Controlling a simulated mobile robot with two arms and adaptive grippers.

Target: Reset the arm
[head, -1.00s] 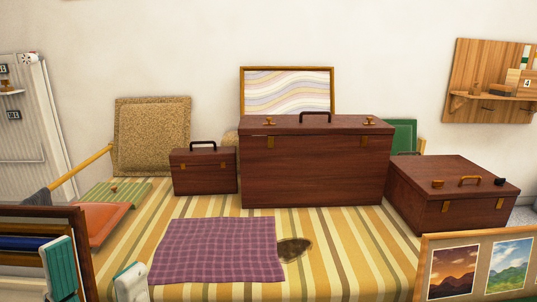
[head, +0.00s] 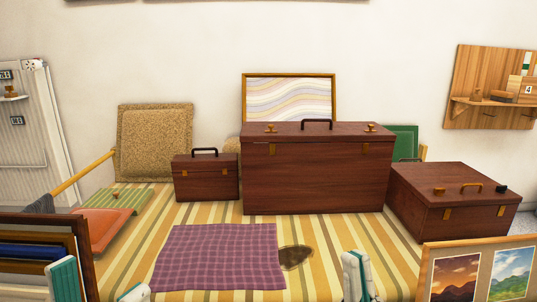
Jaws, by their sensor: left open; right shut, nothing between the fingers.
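My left gripper (head: 99,275) is at the bottom left in the head view, its two teal-and-white fingers spread apart with nothing between them. It is in front of the purple checked cloth and beside the framed prints at the left edge. My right gripper (head: 356,272) is at the bottom, right of centre, its fingers together and empty. It is over the front part of the striped bed cover (head: 325,240), right of the dark patch. The rest of both arms is out of view.
The purple cloth (head: 220,257) and a dark patch (head: 296,257) lie on the striped cover. Brown cases (head: 315,185) (head: 206,182) (head: 452,208) stand behind. Framed prints stand at the front left (head: 45,225) and front right (head: 430,255).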

